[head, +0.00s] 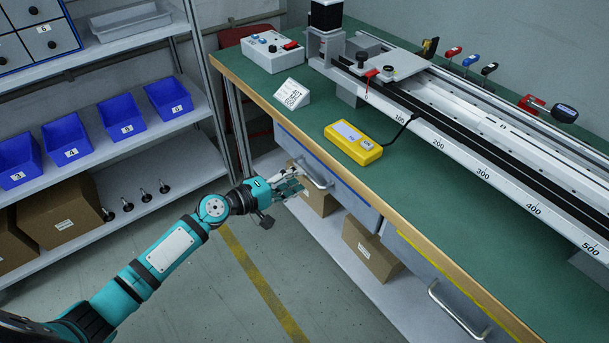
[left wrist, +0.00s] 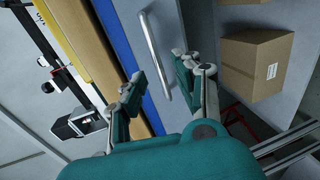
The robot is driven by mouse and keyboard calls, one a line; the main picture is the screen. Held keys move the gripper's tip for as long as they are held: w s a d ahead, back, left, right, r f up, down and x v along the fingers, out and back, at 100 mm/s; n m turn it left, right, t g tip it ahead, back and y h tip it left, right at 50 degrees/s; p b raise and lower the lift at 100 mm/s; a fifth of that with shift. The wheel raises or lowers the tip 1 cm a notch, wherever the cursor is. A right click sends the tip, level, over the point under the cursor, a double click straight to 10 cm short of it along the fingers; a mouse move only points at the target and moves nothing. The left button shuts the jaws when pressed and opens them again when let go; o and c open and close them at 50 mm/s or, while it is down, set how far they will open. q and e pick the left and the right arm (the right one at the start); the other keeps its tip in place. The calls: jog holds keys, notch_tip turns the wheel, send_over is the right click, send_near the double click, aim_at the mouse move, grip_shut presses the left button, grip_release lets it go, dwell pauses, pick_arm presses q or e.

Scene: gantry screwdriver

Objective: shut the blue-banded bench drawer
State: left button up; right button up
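The blue-banded drawer (head: 346,196) is under the green bench top, its blue strip along the top edge of its grey front. In the left wrist view its blue band (left wrist: 121,50) runs close beside the wooden bench edge; I see no clear gap there. Its bar handle (head: 316,176) also shows in the left wrist view (left wrist: 154,50). My left gripper (head: 291,180) is beside that handle. In the left wrist view its fingers (left wrist: 160,72) are apart, with the handle's bar showing between them. I cannot tell whether they touch it. My right gripper is out of view.
A yellow-banded drawer (head: 430,265) with its own handle sits nearer along the bench. Cardboard boxes (head: 369,252) stand on the shelf below. On the bench are a yellow meter (head: 352,143) and a long rail. A shelf with blue bins (head: 121,117) stands left; floor between is clear.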

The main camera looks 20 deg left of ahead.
pick_arm(q)
jog(key=v, duration=0.7)
jog(key=shift+s+a, duration=0.2)
jog(key=shift+s, duration=0.1)
